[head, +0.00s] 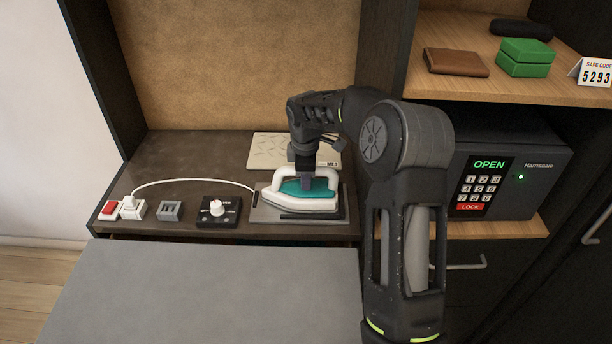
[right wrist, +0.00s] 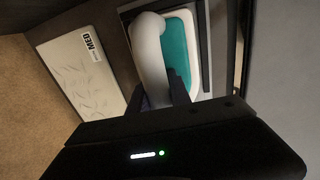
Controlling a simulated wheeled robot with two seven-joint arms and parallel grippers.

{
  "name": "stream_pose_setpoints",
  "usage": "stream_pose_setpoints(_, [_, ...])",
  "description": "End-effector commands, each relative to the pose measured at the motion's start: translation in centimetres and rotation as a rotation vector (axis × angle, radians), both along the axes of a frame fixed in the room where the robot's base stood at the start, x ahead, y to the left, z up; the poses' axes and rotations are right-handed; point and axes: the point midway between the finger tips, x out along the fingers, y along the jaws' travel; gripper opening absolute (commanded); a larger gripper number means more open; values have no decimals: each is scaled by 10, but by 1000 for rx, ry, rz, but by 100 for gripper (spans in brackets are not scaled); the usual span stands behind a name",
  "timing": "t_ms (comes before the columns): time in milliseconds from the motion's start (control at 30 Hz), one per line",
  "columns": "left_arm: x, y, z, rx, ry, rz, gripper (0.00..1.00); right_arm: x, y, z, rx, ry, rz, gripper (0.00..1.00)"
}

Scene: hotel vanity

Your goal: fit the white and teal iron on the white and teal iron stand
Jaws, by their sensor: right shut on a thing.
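The white and teal iron (head: 306,194) sits on or just above a grey, dark-edged stand (head: 262,212) on the vanity counter. From this angle I cannot tell whether it touches the stand fully. My right gripper (head: 305,178) comes down from above and is shut on the iron's white handle. In the right wrist view the handle (right wrist: 149,52) runs between the fingers (right wrist: 168,92), with the teal body (right wrist: 178,50) beyond it and the stand's dark edge (right wrist: 204,45) beside it. The iron hides most of the stand. My left gripper is not in view.
A white cord runs left to a plug by a red switch (head: 109,210). A grey block (head: 170,211) and a black dial box (head: 219,211) stand left of the stand. A pale patterned board marked MED (head: 275,148) lies behind. A safe (head: 507,175) stands at right.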

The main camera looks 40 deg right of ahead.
Motion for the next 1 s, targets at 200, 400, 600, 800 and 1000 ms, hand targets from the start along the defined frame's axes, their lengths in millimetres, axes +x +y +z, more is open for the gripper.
stream_pose_setpoints(200, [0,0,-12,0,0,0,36,1,0,-11,-1,-5,0,0])
stream_pose_setpoints(400, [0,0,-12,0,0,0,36,1,0,-11,-1,-5,0,0])
stream_pose_setpoints(600, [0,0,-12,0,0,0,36,1,0,-11,-1,-4,0,36])
stream_pose_setpoints(800, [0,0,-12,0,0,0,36,0,0,-12,0,-2,0,50])
stream_pose_setpoints(1000, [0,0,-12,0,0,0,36,-1,0,-14,1,4,0,50])
